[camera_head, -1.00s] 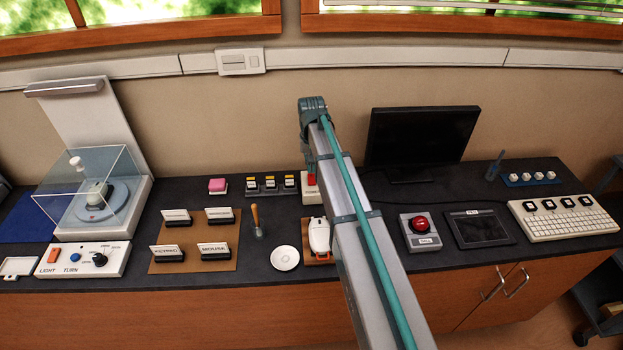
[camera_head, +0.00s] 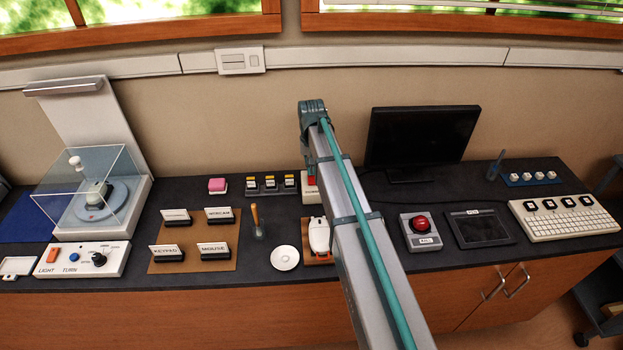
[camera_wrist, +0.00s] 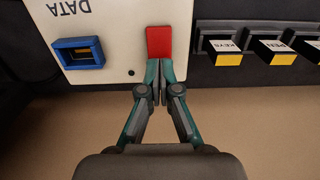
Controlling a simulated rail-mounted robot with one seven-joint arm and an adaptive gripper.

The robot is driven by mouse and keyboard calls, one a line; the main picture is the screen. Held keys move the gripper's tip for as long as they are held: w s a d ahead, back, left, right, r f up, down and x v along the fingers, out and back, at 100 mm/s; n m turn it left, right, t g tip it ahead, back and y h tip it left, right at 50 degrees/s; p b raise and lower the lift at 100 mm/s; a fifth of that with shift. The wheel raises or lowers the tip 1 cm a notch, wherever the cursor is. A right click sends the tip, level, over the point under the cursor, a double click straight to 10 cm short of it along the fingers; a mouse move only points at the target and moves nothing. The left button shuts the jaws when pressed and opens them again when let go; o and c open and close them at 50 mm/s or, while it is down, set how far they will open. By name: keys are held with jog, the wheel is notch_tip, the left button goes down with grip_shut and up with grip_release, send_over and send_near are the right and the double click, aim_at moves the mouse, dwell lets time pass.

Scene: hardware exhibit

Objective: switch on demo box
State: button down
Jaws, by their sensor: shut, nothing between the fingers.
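A white box (camera_wrist: 105,28) with a red switch part (camera_wrist: 158,42) fills the upper left of the wrist view; I take it as the demo box. It carries an upside-down "DATA" label and a blue-framed port (camera_wrist: 79,52). My gripper (camera_wrist: 161,80) is shut and empty, its fingertips at the near end of the red part. I cannot tell whether they touch it or whether the switch is on. In the head view, the box (camera_head: 309,195) and its red part (camera_head: 311,181) are partly hidden by my arm, and my gripper is hidden.
Several yellow-and-black labelled blocks (camera_wrist: 272,51) stand in a dark rack right beside the box in the wrist view. A white mouse (camera_head: 318,237), a monitor (camera_head: 420,135) and a red button box (camera_head: 420,228) flank my arm in the head view.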

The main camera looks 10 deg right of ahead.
jog(key=shift+f, duration=0.65)
dwell(0.4)
jog(key=shift+r+p, duration=1.95)
jog(key=shift+r, duration=1.55)
